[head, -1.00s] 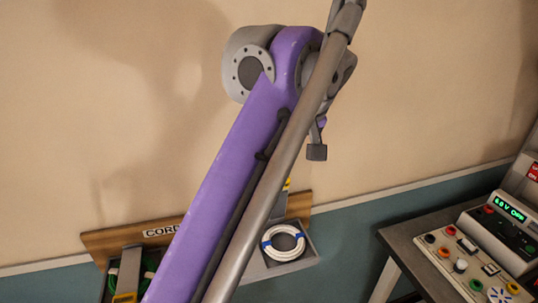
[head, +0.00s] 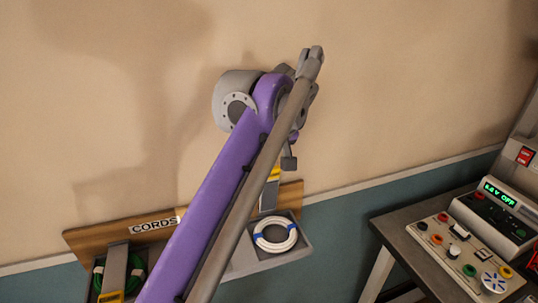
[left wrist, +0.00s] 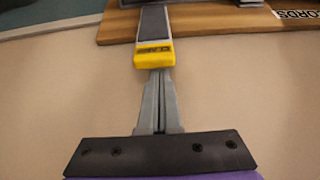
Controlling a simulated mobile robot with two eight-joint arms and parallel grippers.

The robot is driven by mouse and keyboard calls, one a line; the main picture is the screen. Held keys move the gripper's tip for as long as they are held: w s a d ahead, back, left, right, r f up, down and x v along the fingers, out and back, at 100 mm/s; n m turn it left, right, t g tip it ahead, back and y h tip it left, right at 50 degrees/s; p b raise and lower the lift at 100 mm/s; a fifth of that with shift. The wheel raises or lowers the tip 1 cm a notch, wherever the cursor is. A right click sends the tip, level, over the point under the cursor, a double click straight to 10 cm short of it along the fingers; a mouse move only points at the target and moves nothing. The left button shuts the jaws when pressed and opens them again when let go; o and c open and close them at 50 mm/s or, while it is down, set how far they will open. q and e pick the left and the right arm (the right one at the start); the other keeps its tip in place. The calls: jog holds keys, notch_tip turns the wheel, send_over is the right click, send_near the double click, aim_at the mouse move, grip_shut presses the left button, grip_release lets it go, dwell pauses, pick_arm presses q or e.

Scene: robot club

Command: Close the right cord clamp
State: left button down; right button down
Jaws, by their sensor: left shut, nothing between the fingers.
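The right cord clamp (head: 268,196) is a grey bar with a yellow end. In the head view it stands up above the board, behind my arm, over a tray with a white coiled cord (head: 275,236). In the left wrist view the clamp (left wrist: 154,22) points toward my fingers, its yellow end (left wrist: 154,54) right at their tips. My left gripper (left wrist: 160,76) is shut and empty; I cannot tell whether it touches the yellow end. The gripper's fingers are not clear in the head view. My right gripper is not in view.
The wooden board (head: 88,237) labelled CORDS is on the wall. The left clamp (head: 116,268) lies down over a green cord (head: 136,268). A table (head: 400,236) with a power supply (head: 505,214) and a control panel (head: 460,250) stands at the right.

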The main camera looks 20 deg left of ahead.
pick_arm(q)
jog(key=shift+s, duration=0.1)
dwell(0.3)
jog(key=shift+s+d+f+t+y+b, duration=0.25)
jog(key=shift+s+d+t+y+b, duration=0.2)
jog(key=shift+s+d+t, duration=0.4)
jog(key=s+d+f+t+y+b, duration=0.3)
jog(key=s+f+t+b, duration=0.1)
jog(key=f, duration=0.4)
jog(key=s+d+f+t+y+b, duration=0.4)
jog(key=s+f+t+b, duration=0.1)
jog(key=s+f, duration=0.3)
jog(key=shift+d+t, duration=0.3)
jog(key=shift+t, duration=0.55)
jog(key=shift+y+b, duration=0.25)
jog(key=shift+b, duration=0.05)
jog(key=shift+f, duration=0.15)
